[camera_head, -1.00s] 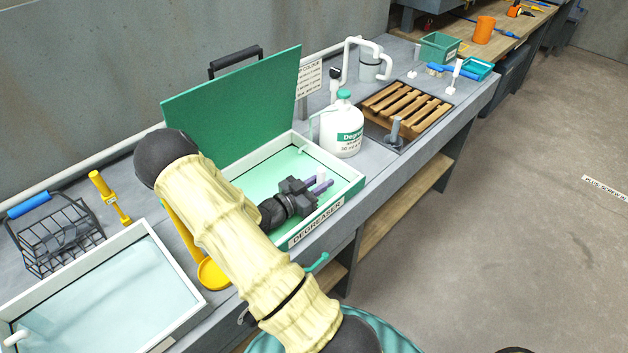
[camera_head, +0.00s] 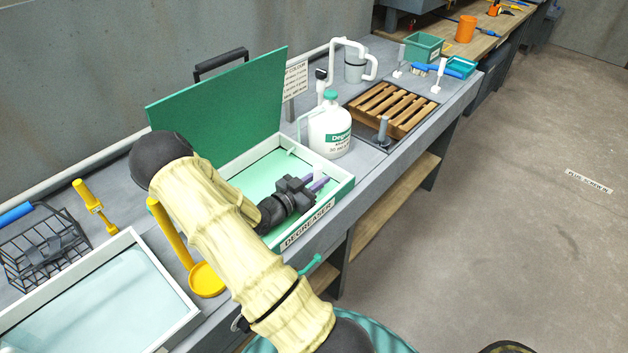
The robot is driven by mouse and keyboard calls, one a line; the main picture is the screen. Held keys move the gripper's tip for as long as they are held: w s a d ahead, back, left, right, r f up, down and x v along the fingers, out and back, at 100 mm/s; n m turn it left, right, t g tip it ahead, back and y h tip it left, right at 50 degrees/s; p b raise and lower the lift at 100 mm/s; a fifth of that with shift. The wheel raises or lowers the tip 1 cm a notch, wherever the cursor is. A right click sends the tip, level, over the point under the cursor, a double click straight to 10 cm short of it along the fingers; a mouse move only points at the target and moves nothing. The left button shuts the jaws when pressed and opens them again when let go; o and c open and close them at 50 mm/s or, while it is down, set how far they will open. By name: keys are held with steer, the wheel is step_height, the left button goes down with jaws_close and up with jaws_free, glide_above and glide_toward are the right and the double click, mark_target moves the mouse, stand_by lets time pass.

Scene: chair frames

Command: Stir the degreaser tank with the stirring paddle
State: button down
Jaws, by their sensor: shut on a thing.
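My gripper (camera_head: 318,184) is over the right part of the tank, low near the front wall. Its purple fingers are shut on a small white piece (camera_head: 319,172), which looks like the top of the stirring paddle. The rest of the paddle is hidden by the gripper, so I cannot tell how deep it reaches.
A white degreaser jug (camera_head: 330,135) stands just right of the tank, near a wooden slatted rack (camera_head: 393,108). Left are a second tank (camera_head: 178,290), a wire basket (camera_head: 45,245) and a yellow ladle-like tool (camera_head: 207,280).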

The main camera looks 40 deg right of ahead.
steer(key=shift+s+d+g, duration=0.3)
steer(key=shift+s+d, duration=0.15)
steer(key=shift+s, duration=0.2)
steer(key=shift+w+d+r+b, duration=0.1)
steer(key=shift+w+d+b, duration=0.15)
steer(key=shift+d, duration=0.55)
steer(key=shift+w+d+b, duration=0.1)
steer(key=shift+w+d, duration=0.25)
steer(key=shift+d, duration=0.4)
steer(key=shift+w, duration=0.1)
